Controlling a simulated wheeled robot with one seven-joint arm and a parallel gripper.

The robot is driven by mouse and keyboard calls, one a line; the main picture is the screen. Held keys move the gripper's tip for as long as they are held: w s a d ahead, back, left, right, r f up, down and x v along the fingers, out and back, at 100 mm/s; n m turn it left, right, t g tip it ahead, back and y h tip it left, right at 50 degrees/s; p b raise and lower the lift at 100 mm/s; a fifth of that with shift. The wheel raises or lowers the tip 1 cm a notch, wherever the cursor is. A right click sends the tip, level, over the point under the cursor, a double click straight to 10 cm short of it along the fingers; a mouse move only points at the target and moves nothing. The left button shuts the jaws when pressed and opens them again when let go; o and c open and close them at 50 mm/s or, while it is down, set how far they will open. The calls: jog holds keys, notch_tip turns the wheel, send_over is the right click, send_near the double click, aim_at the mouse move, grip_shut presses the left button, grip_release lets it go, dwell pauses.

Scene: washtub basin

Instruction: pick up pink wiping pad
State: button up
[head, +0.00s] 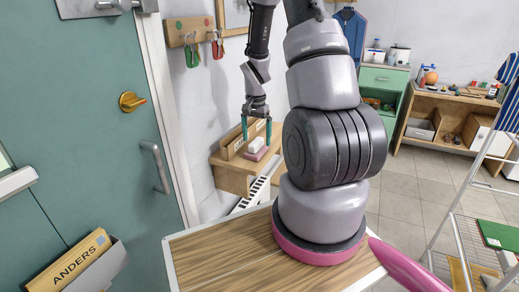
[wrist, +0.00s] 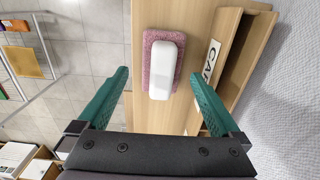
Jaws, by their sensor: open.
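The pink wiping pad (wrist: 148,72) has a fuzzy pink base and a white, rounded top. It lies on a small wooden shelf unit (wrist: 195,25) by the wall. In the head view the pad (head: 263,153) sits just below my gripper (head: 256,132). My gripper is open and empty, its two green fingers pointing down over the shelf. In the wrist view the pad shows between and slightly beyond the fingertips (wrist: 160,76), with nothing held. No contact with the pad is visible.
A wooden letter holder with a lettered label (wrist: 211,60) stands right beside the pad. The wall (wrist: 285,90) runs close along that side. A teal door (head: 90,110) is at the left. Open tiled floor (head: 415,190) lies to the right, with a drying rack (head: 455,215).

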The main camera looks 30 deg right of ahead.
aim_at(257, 141)
notch_tip(257, 141, down, 4)
jog(key=shift+w+f, duration=0.15)
jog(key=shift+f, duration=0.05)
jog(key=c, duration=1.5)
notch_tip(257, 141, up, 10)
jog(key=shift+r, duration=0.1)
